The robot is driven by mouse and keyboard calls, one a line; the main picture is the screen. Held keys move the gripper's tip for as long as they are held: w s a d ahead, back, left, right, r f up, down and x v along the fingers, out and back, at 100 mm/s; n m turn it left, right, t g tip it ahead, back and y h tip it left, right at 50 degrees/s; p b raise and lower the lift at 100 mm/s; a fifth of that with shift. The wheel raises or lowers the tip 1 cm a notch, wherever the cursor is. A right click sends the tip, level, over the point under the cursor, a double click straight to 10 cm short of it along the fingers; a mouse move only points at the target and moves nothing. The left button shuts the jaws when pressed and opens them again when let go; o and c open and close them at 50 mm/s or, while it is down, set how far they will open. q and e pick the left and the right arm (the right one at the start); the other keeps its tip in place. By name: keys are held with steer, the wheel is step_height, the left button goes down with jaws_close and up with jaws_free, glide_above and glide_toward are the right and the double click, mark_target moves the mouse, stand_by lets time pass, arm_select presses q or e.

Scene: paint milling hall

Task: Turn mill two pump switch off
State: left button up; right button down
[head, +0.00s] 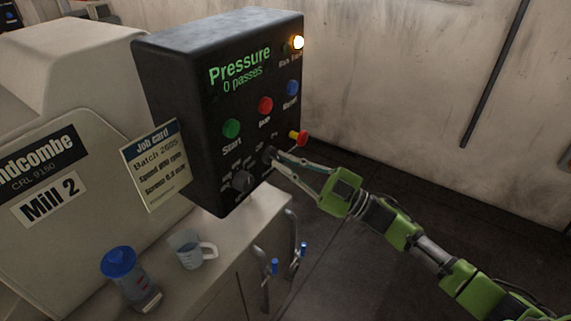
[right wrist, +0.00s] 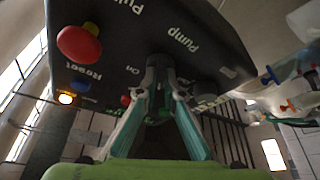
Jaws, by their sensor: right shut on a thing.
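The black control box (head: 175,110) of Mill 2 has a pump switch (head: 268,154), a small dark knob low on its front face. My right gripper (head: 276,158) reaches in from the right and is shut on this switch, which its fingertips partly hide. In the right wrist view the switch (right wrist: 159,66) is between the fingertips (right wrist: 162,92), close to the labels "Pump" and "On". I cannot make out which way the switch points. My left gripper is not in view.
Nearby on the box are a larger dark knob (head: 243,181), a red-and-yellow pull knob (head: 299,137), and green (head: 232,128), red (head: 265,104) and blue (head: 292,88) buttons. A lamp (head: 298,42) glows.

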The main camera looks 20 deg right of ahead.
steer(key=c, duration=2.2)
jaws_free()
steer(key=shift+o, duration=0.2)
steer(key=v, duration=1.2)
steer(key=shift+f, duration=0.1)
